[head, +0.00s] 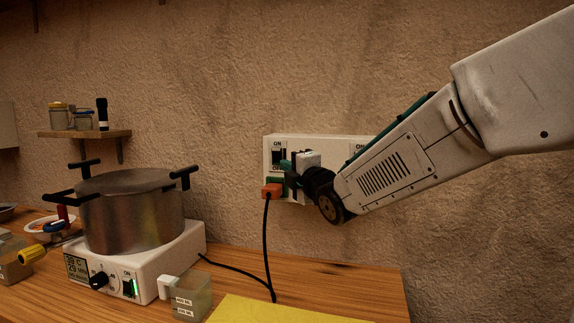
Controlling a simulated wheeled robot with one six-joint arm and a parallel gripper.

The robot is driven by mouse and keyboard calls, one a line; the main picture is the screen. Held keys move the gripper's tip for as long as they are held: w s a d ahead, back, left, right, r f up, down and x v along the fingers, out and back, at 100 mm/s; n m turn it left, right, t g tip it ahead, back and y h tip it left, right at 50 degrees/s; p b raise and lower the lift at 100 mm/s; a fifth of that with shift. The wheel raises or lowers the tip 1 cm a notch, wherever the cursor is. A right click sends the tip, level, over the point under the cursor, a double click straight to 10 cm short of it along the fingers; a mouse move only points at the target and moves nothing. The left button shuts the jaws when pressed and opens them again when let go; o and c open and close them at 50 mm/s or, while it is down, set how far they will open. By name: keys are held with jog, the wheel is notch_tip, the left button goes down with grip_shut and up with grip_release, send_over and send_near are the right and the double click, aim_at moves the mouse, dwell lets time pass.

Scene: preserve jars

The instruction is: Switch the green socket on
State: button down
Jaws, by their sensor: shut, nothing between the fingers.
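A white socket panel (330,144) is fixed to the wall, with ON and OFF marks. A black rocker switch (277,156) shows at its left end. Below it is a green socket (272,181) with an orange plug (271,192) in front of it. My gripper (285,166) is shut and empty. Its tips are right beside the left switch and above the plug; I cannot tell whether they touch. My gripper and arm hide the middle and much of the right of the panel. A second ON mark shows at the right, its switch mostly hidden.
A black cable (267,240) hangs from the plug to the wooden table (340,282). A steel pot (130,212) stands on a white hot plate (150,265) at left. A measuring cup (192,298) and yellow mat (285,310) lie in front.

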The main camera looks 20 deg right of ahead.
send_near(272, 151)
jog(key=w+a, duration=0.2)
jog(key=a, duration=0.1)
jog(key=w, duration=0.1)
jog(key=w+d, duration=0.1)
jog(key=w, duration=0.1)
jog(key=shift+d+r, duration=0.25)
jog(key=shift+w+d+r, duration=0.1)
jog(key=shift+w+d, duration=0.2)
jog(key=shift+w, duration=0.05)
